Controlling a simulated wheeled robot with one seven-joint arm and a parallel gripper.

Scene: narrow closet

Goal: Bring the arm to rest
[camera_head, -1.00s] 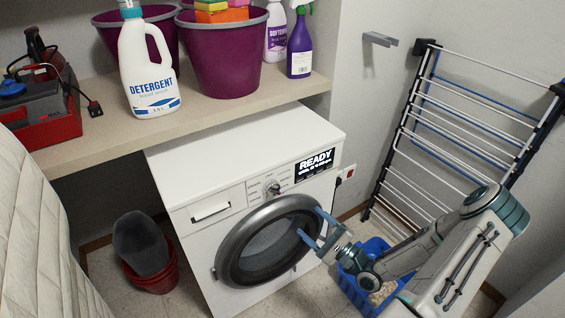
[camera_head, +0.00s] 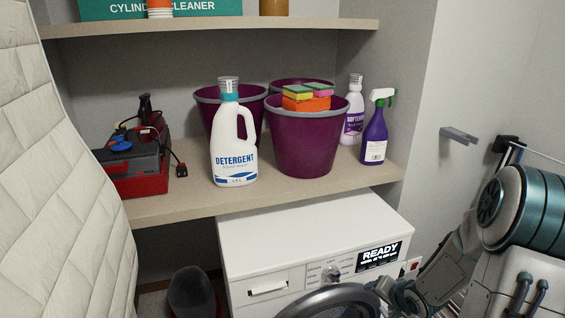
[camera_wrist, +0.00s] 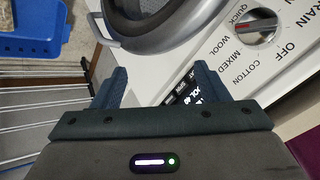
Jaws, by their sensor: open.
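My arm comes in from the right side of the head view and bends down toward the front of the white washing machine (camera_head: 310,235). My gripper (camera_wrist: 158,70) is open and empty in the wrist view, its two blue fingers apart. They are in front of the machine's panel and beside its round grey door (camera_wrist: 165,25). In the head view the gripper is mostly cut off at the bottom edge, close to the door. I cannot tell whether a finger touches the machine.
A shelf (camera_head: 190,205) above the machine holds a detergent bottle (camera_head: 233,145), purple buckets (camera_head: 305,140), a spray bottle (camera_head: 375,135) and a red toolbox (camera_head: 140,165). A metal wall bracket (camera_head: 460,135) is near my arm. A drying rack (camera_wrist: 45,70) and blue basket (camera_wrist: 35,30) are close by.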

